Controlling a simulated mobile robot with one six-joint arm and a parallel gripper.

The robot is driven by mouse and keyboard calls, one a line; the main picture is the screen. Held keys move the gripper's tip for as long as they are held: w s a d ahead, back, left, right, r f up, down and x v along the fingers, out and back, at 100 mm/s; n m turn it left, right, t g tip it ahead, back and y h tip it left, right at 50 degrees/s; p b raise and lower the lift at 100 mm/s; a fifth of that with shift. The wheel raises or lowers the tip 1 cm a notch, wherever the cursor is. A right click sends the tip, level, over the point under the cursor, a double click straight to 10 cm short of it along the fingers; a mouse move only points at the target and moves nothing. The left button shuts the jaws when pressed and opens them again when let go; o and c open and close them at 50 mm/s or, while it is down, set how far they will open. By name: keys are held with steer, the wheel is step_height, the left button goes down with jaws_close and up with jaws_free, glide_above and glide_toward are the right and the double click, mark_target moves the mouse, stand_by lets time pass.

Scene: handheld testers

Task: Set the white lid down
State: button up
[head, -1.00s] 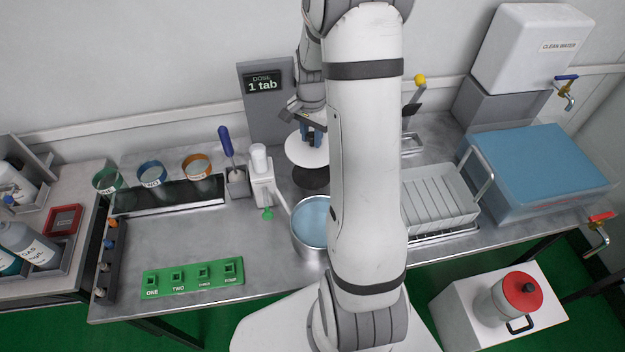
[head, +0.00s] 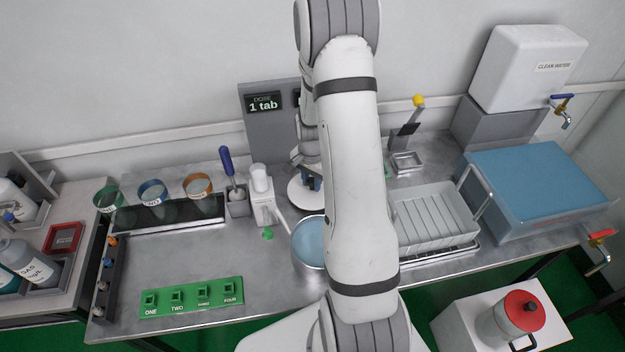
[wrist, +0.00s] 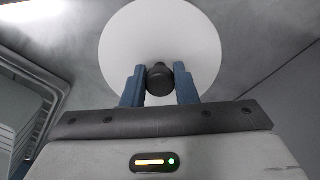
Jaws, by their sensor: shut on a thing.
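The white lid (wrist: 160,35) is a round disc with a dark knob (wrist: 159,79) at its middle. In the wrist view my gripper (wrist: 160,84) is shut on the knob, with one blue finger on each side. In the head view the lid (head: 306,194) is low over the steel bench, behind the pot of blue liquid (head: 310,243). My gripper (head: 311,181) is above it, partly hidden by my arm. I cannot tell whether the lid touches the bench.
A white dispenser (head: 262,190) and a holder with a blue-handled tool (head: 228,165) stand left of the lid. The grey dose sign (head: 263,125) is behind it. A draining rack (head: 435,215) is to the right.

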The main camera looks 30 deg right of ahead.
mark_target(312, 180)
steer(key=shift+f, duration=0.1)
steer(key=shift+f, duration=0.15)
steer(key=o, duration=1)
step_height(312, 180, up, 12)
steer(key=r+b, duration=0.1)
steer(key=shift+s+a+r+n+t, duration=0.45)
steer(key=shift+s+a+r+n, duration=1.75)
steer(key=shift+s, duration=1)
steer(key=shift+s+a+r+n+t, duration=0.5)
steer(key=shift+s+a+r+n, duration=1.6)
steer(key=shift+s, duration=1.15)
steer(key=shift+s+a+r+n+t, duration=0.45)
steer(key=shift+s+a+r+n, duration=1.35)
steer(key=shift+s+a+r, duration=1.1)
steer(key=shift+s+d+f, duration=0.25)
steer(key=shift+d+f, duration=0.05)
steer(key=shift+d, duration=0.05)
